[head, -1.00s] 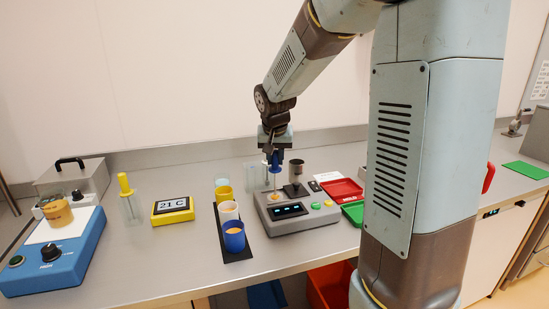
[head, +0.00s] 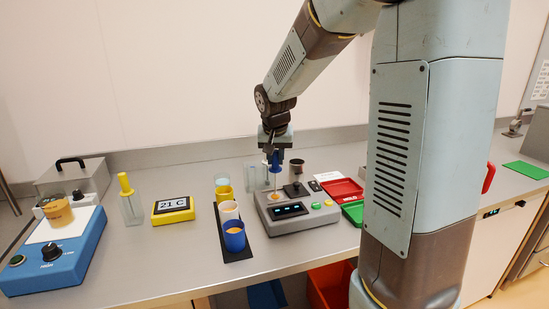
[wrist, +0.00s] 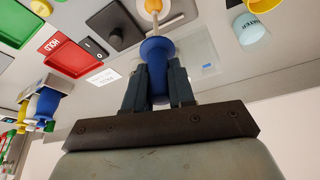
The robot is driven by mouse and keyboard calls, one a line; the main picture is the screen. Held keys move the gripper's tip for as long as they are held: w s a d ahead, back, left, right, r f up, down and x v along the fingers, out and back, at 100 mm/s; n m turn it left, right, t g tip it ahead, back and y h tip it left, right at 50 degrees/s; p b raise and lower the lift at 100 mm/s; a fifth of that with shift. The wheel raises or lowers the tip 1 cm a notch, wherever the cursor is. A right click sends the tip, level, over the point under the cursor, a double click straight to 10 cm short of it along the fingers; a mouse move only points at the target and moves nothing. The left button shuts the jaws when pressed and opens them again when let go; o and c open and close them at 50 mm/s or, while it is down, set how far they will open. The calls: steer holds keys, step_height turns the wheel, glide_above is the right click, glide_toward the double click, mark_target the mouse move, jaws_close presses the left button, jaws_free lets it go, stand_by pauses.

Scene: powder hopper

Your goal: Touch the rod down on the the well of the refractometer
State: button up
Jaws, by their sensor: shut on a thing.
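My gripper (head: 275,152) is shut on the blue handle of a rod (head: 275,159) and holds it upright. In the wrist view, my gripper (wrist: 157,75) has one finger on each side of the blue handle (wrist: 157,56). The rod's thin pale shaft points down at the well (head: 274,196) of the grey refractometer (head: 310,217). The well shows as an orange patch at the upper left of the refractometer. In the wrist view the rod's lower end overlaps the orange patch at the top edge. I cannot tell whether they touch.
A row of cups, with a blue cup (head: 234,236) nearest, stands left of the refractometer. A yellow 21 C display (head: 173,208) sits farther left. A dark metal cylinder (head: 297,169) stands behind the refractometer. Red (head: 343,190) and green trays lie to its right.

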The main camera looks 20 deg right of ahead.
stand_by(0.3)
steer(key=shift+r, duration=2.5)
